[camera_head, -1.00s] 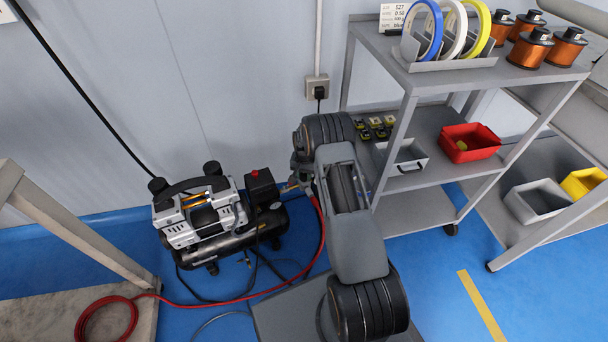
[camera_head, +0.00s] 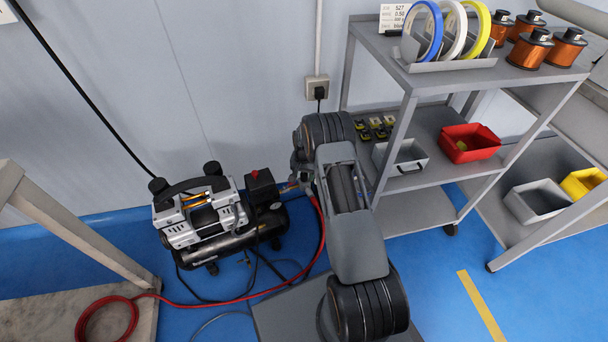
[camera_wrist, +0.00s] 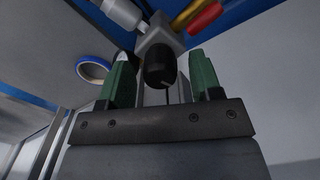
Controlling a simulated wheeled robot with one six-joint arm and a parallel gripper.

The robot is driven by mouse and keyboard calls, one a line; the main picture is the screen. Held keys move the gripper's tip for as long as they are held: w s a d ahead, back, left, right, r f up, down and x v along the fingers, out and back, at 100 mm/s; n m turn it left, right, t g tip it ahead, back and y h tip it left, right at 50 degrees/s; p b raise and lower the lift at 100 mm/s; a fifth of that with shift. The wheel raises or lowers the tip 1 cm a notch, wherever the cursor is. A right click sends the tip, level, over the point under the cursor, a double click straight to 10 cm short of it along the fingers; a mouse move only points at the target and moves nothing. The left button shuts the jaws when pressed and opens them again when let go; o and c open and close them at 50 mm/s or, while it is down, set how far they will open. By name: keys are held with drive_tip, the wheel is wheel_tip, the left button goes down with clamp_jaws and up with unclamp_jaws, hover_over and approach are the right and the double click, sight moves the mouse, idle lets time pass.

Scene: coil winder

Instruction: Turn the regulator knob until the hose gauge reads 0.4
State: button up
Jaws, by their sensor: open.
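In the wrist view, a black regulator knob (camera_wrist: 160,66) with a pale mark sits on a grey block (camera_wrist: 158,37). My gripper (camera_wrist: 163,75) is open, with one green finger on each side of the knob and a visible gap to each finger. A red hose end (camera_wrist: 204,17) with a brass fitting (camera_wrist: 186,14) joins the block at upper right. In the head view, the red hose (camera_head: 322,235) runs down from beside the compressor (camera_head: 212,217), and my arm hides the knob. The hose gauge's dial cannot be made out in either view.
A grey shelf cart (camera_head: 428,77) stands right of my arm, with tape rolls and copper coils on top and bins below. A bench (camera_head: 60,225) is at the left. The red hose loops across the blue floor. A wall (camera_head: 235,70) stands close behind.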

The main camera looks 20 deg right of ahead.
wheel_tip(320, 180, up, 13)
drive_tip(key=p, duration=0.4)
drive_tip(key=shift+r, duration=0.2)
wheel_tip(320, 180, up, 17)
drive_tip(key=n+p, duration=0.1)
drive_tip(key=p, duration=0.6)
hover_over(304, 174)
drive_tip(key=s+a, duration=0.3)
drive_tip(key=s+a+r+n+t+p, duration=0.1)
drive_tip(key=s+a+r+p, duration=0.2)
drive_tip(key=r, duration=0.4)
drive_tip(key=s+a+r+n+t+p, duration=0.1)
drive_tip(key=s+r+p, duration=0.2)
drive_tip(key=r+p, duration=0.35)
drive_tip(key=s+a+r+n+p, duration=0.2)
drive_tip(key=s+r+p, duration=0.4)
drive_tip(key=s+r, duration=0.3)
drive_tip(key=s+a+r+n+t+p, duration=0.1)
drive_tip(key=s+a+r+n+p, duration=0.1)
drive_tip(key=s+r+p, duration=0.4)
drive_tip(key=s+a+r, duration=0.1)
drive_tip(key=s+r, duration=0.3)
drive_tip(key=r, duration=0.2)
drive_tip(key=shift+s+t+p, duration=0.15)
drive_tip(key=shift+t+p, duration=0.15)
drive_tip(key=shift+p, duration=0.05)
drive_tip(key=shift+r, duration=0.1)
drive_tip(key=shift+c, duration=0.4)
